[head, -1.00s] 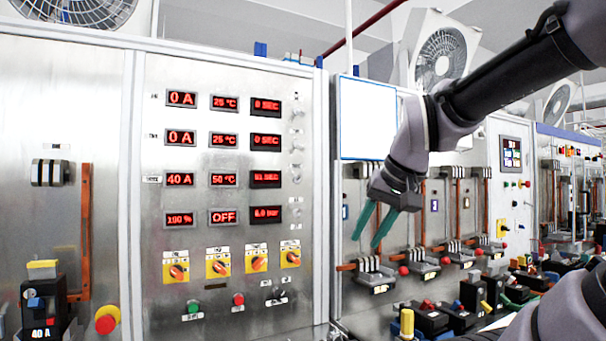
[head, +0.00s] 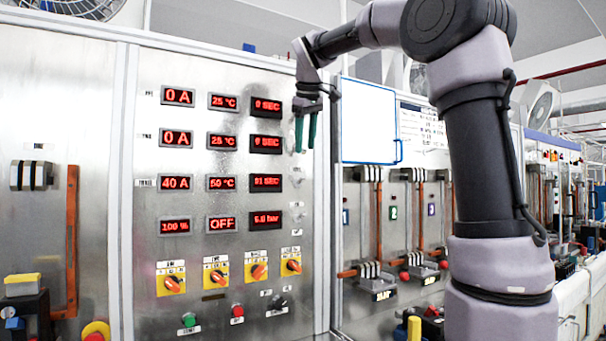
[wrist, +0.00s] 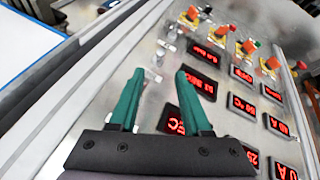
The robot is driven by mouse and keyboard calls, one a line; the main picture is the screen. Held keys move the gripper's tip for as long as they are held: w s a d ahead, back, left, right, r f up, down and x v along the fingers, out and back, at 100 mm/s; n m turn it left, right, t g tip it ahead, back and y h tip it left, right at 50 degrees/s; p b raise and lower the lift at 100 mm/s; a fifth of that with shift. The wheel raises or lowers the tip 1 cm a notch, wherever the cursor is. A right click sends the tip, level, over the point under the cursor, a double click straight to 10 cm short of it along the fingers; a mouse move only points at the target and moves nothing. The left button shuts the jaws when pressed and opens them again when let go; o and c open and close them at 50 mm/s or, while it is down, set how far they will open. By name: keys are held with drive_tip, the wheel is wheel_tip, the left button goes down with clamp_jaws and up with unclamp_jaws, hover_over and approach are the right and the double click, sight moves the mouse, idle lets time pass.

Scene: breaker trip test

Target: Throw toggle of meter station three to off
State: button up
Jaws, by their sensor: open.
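The steel meter panel (head: 190,100) has rows of red displays. A column of small pale toggles runs down its right side. In the head view, a lower toggle (head: 297,181) shows in the third display row, and another (head: 297,214) sits below it. The upper toggles are hidden by my gripper. Their labels and positions are too small to read. My gripper (head: 306,148) is open and empty, its green fingers pointing down in front of the column's upper part. In the wrist view, my gripper (wrist: 160,73) has a toggle (wrist: 153,76) seen between its fingertips; contact cannot be told.
Orange rotary knobs on yellow plates (head: 215,274) and green and red buttons (head: 189,320) lie lower on the panel. A blue-edged white board (head: 368,120) and breaker stations (head: 375,273) stand to the right. A copper bar (head: 72,240) is at left.

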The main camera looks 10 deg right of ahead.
sight(303, 176)
drive_tip(key=x, duration=0.9)
drive_tip(key=shift+f, duration=0.3)
clamp_jaws()
